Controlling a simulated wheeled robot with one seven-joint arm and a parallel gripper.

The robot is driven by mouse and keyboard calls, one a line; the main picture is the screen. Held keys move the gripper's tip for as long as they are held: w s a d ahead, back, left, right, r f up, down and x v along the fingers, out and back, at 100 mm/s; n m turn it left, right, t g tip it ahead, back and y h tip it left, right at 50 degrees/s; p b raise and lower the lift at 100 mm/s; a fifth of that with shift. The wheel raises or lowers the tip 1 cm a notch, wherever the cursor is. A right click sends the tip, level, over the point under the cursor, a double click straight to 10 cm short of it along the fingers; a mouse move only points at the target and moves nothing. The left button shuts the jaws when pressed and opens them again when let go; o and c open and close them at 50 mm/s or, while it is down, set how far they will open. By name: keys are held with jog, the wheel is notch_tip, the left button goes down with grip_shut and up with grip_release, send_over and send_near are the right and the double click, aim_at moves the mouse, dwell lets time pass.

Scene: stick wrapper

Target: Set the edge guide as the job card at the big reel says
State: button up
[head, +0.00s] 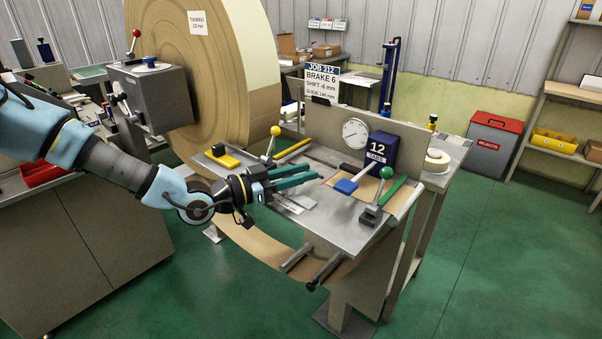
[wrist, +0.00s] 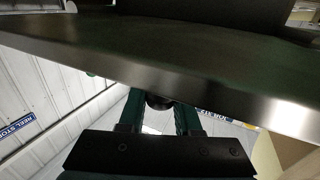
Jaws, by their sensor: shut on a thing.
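The job card (head: 322,84) stands upright behind the work table by the big reel (head: 205,80). It reads JOB 312, BRAKE 6, SHIFT -6 mm and GUIDE 140 mm. My gripper (head: 312,173) reaches in from the left, its green fingers low over the metal table (head: 335,222). In the wrist view my gripper (wrist: 160,108) is shut on a dark round knob (wrist: 158,101). A broad dark metal plate (wrist: 150,65) crosses that view just beyond the fingers. I cannot tell which part is the edge guide; my fingers hide part of the table top.
A yellow-knobbed lever (head: 274,131) stands behind my gripper. A blue handle (head: 346,186), a green-knobbed lever (head: 386,174), a dial (head: 355,133) and a blue 12 TABS box (head: 380,152) stand right of it. A grey brake box (head: 150,97) is beside the reel.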

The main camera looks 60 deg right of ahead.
grip_shut()
dwell(0.8)
